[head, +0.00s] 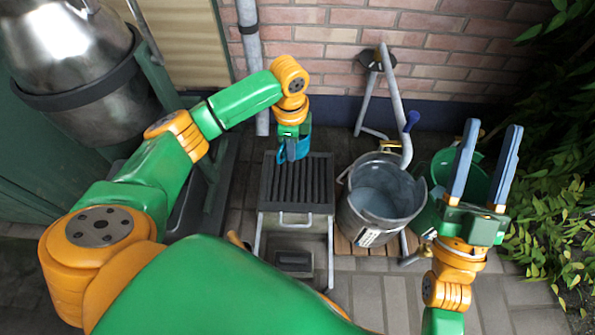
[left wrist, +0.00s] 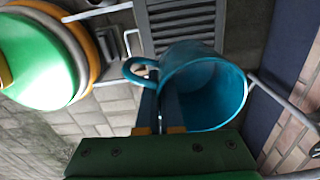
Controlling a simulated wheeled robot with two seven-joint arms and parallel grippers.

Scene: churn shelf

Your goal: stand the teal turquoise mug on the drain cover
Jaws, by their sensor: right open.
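The teal turquoise mug (left wrist: 205,88) hangs in my left gripper (left wrist: 160,113), which is shut on its wall beside the handle. The left wrist view looks into its open mouth. In the head view the mug (head: 305,147) is partly hidden behind my left gripper (head: 291,152), at the far edge of a dark slatted grate (head: 297,185). This grate looks like the drain cover and tops a pale-legged stand. It also shows behind the mug in the left wrist view (left wrist: 180,20). I cannot tell the gap between them. My right gripper (head: 482,165) is open and empty at the right.
A grey metal bucket (head: 350,215) stands right of the grate, with a green bucket (head: 443,168) beyond it. A metal churn (head: 75,70) is at the left. A brick wall (head: 340,35) and a downpipe (head: 250,50) close the back. The slats are clear.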

